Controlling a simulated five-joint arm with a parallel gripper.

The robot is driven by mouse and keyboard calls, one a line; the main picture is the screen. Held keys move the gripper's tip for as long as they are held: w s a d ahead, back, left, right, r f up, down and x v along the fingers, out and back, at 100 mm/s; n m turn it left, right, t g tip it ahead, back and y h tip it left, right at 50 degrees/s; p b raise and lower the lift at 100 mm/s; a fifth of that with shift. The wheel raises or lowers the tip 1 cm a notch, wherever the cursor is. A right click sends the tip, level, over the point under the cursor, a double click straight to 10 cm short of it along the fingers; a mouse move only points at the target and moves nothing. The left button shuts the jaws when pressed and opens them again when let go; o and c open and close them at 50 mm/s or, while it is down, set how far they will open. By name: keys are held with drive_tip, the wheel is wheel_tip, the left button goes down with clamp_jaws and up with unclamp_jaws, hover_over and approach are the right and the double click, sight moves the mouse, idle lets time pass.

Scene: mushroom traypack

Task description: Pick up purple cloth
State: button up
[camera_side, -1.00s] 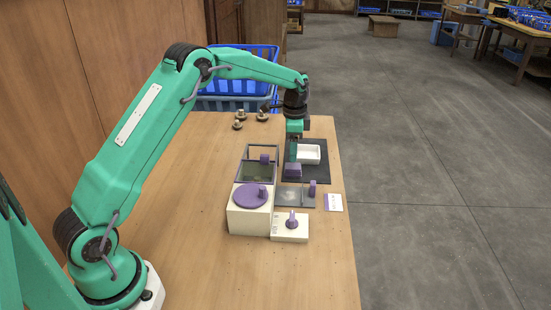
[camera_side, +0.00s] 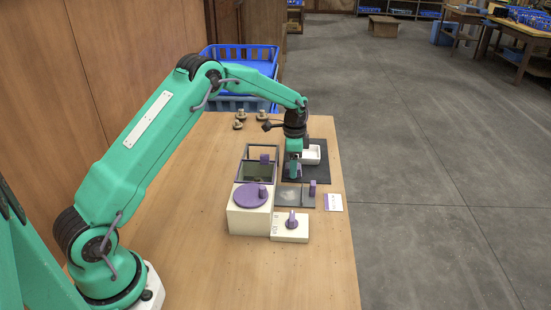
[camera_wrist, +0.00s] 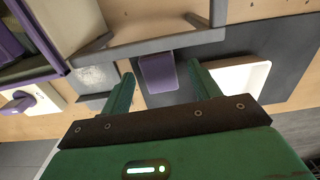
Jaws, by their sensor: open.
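The purple cloth (camera_wrist: 157,72) lies folded on the dark mat (camera_wrist: 290,75), close beside a grey frame. In the wrist view it shows between my two fingers. My gripper (camera_wrist: 162,76) is open, with one green finger on each side of the cloth and no visible contact. In the side view my gripper (camera_side: 293,172) is low over the mat and hides most of the cloth.
A white tray (camera_side: 311,155) is close behind my gripper. Several mushrooms (camera_side: 240,124) are farther back.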

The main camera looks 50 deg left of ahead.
idle(0.4)
drive_tip(key=c, duration=1.1)
drive_tip(key=shift+o, duration=0.2)
drive_tip(key=shift+r, duration=0.15)
drive_tip(key=shift+r, duration=0.6)
drive_tip(key=r, duration=0.1)
drive_tip(key=d+r, duration=0.1)
drive_tip(key=r, duration=0.1)
drive_tip(key=shift+s+r, duration=0.1)
drive_tip(key=shift+s, duration=0.05)
drive_tip(key=s+d+r, duration=0.4)
drive_tip(key=d+r, duration=0.2)
drive_tip(key=d, duration=0.4)
drive_tip(key=shift+r, duration=0.15)
